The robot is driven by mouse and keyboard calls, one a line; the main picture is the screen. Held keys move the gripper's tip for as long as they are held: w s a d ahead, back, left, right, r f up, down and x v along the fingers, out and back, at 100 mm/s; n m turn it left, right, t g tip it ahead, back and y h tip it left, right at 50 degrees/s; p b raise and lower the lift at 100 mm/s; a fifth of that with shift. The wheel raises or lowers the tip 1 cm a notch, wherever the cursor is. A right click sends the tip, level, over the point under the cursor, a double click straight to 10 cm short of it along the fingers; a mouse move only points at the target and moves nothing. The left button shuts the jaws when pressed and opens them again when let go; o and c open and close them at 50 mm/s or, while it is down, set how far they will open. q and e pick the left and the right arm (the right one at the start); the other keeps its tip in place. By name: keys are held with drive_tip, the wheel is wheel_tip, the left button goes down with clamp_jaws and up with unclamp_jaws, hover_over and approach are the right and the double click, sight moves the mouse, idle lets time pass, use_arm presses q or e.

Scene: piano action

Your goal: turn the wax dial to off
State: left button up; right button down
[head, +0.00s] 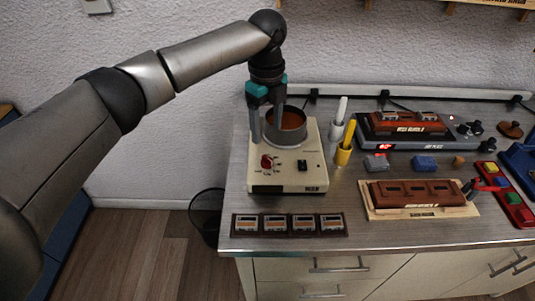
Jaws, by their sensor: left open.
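The wax heater (314,168) is a cream box at the left of the bench, with a round pot (286,125) of orange-brown wax on top. Its wax dial (267,161) is a red knob on the front panel, with small marks around it too small to read. A black switch (302,165) sits to the right of the dial. My left gripper (267,134) points down over the heater's left side, above and behind the dial, apart from it. Its jaws are open and empty, one finger partly in front of the pot. My right gripper is not in view.
A white and a yellow holder (343,155) stand close to the heater's right. A dark strip with several small frames (289,224) lies at the front edge. A brown block on a wooden board (420,213) and a grey machine with a red display (400,143) are further right.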

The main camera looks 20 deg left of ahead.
sight(267, 158)
use_arm(q)
wheel_tip(267, 158, down, 10)
drive_tip(key=shift+f+b, duration=0.1)
drive_tip(key=shift+b, duration=0.35)
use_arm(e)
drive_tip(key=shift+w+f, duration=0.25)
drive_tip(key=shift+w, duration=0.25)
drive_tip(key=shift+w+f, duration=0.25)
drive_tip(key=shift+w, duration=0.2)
use_arm(q)
drive_tip(key=shift+w, duration=0.1)
clamp_jaws()
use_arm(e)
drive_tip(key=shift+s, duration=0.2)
